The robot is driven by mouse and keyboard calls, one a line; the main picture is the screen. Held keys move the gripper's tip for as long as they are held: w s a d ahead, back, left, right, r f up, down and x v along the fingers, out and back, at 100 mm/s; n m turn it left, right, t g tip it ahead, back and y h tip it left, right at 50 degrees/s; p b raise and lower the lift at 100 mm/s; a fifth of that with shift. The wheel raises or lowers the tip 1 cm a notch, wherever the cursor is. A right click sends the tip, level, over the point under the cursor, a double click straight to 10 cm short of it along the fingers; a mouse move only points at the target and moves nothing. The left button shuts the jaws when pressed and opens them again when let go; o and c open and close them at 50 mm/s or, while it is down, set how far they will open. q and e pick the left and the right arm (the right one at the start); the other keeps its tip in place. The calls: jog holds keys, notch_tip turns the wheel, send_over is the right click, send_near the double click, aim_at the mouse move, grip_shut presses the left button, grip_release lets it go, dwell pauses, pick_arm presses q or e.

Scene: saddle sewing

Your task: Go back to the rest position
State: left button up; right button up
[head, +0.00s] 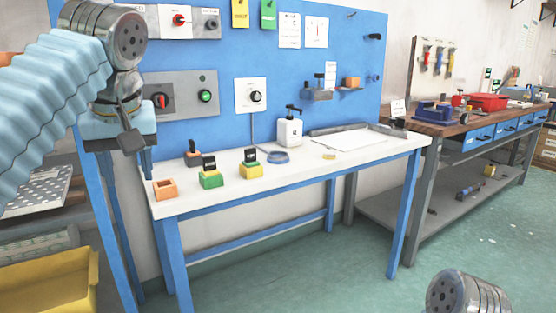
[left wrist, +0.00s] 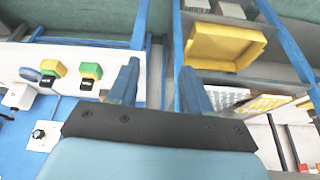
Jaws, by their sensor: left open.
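My left arm comes in from the left of the head view, with its gripper (head: 120,130) raised in front of the blue panel, left of the white table (head: 300,172). In the left wrist view the two blue fingers of the left gripper (left wrist: 159,88) stand wide apart with nothing between them. A grey rounded link of my right arm shows at the bottom right of the head view. The right gripper itself is out of view.
The white table holds an orange box (head: 165,190), a green block (head: 210,180), a yellow block (head: 251,171) and a white dispenser bottle (head: 289,132). A yellow bin (head: 45,280) stands low at left. A wooden workbench (head: 450,124) stands at right. The green floor in front is clear.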

pick_arm(q)
jog(key=w+d+f+m+g+h, duration=0.1)
jog(key=w+d+f+m, duration=0.35)
jog(key=f, duration=0.85)
jog(key=w+d+f+m+h, duration=0.1)
jog(key=w+d+f, duration=0.4)
jog(key=w+f, duration=0.65)
jog(key=s+d+f+g+h, duration=0.1)
jog(key=s+f, duration=0.1)
jog(key=f, duration=0.7)
jog(key=s+d+f+h, duration=0.1)
jog(key=s+f, duration=0.1)
jog(key=f, duration=0.6)
jog(key=s+d+f+g+h, duration=0.1)
jog(key=s+f, duration=0.4)
jog(key=f, duration=0.4)
jog(key=s+d+f+h, duration=0.1)
jog(key=s+f, duration=0.3)
jog(key=f, duration=0.4)
jog(key=s+f+n, duration=0.1)
jog(key=s+f, duration=0.4)
jog(key=s, duration=0.3)
jog(key=s+f, duration=0.5)
jog(key=s, duration=0.3)
jog(key=shift+s+a+n+h, duration=0.25)
jog(key=shift+s+n+h, duration=0.05)
jog(key=shift+s+n, duration=0.1)
